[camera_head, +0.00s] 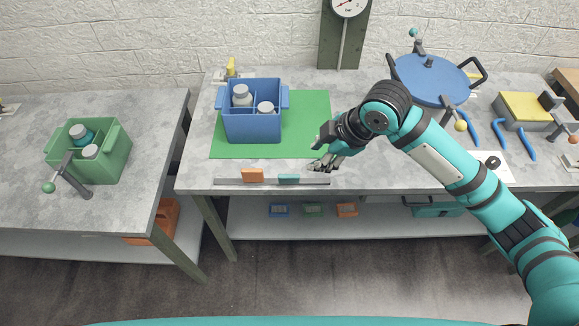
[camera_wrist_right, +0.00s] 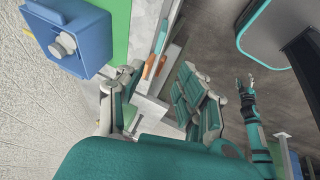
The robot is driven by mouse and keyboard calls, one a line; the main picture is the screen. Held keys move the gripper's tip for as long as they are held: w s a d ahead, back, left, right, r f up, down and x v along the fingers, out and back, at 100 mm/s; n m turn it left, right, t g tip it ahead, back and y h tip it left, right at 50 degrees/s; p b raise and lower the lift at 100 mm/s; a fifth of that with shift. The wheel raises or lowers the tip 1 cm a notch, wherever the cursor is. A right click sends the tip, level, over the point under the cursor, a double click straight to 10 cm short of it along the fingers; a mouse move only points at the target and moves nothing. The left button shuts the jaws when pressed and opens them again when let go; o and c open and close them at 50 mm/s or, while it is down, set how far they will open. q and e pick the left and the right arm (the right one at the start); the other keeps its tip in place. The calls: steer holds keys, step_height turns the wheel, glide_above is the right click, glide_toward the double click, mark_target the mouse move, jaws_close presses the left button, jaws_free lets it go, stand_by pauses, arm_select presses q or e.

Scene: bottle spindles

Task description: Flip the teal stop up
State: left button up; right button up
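The teal stop (camera_head: 289,179) sits on the rail (camera_head: 222,181) along the front edge of the middle table. It lies low, and the orange stop (camera_head: 252,175) to its left shows taller. My right gripper (camera_head: 323,164) is just right of the teal stop, apart from it, above the table's front edge. In the right wrist view, its fingers (camera_wrist_right: 162,76) are spread with nothing held. The teal stop (camera_wrist_right: 160,36) and the orange stop (camera_wrist_right: 149,67) show beyond them. My left gripper (camera_wrist_right: 250,88) shows small in the wrist view; its fingers are too small to read.
A blue crate (camera_head: 252,128) with bottles stands on a green mat (camera_head: 305,120) behind the rail. A green crate (camera_head: 110,165) with bottles is on the left table. A blue lidded pot (camera_head: 430,80) stands at right. Small bins sit on the lower shelf (camera_head: 380,225).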

mark_target(290, 175)
steer(key=p+x, duration=0.2)
steer(key=x, duration=1.5)
steer(key=shift+f, duration=0.1)
jaws_close()
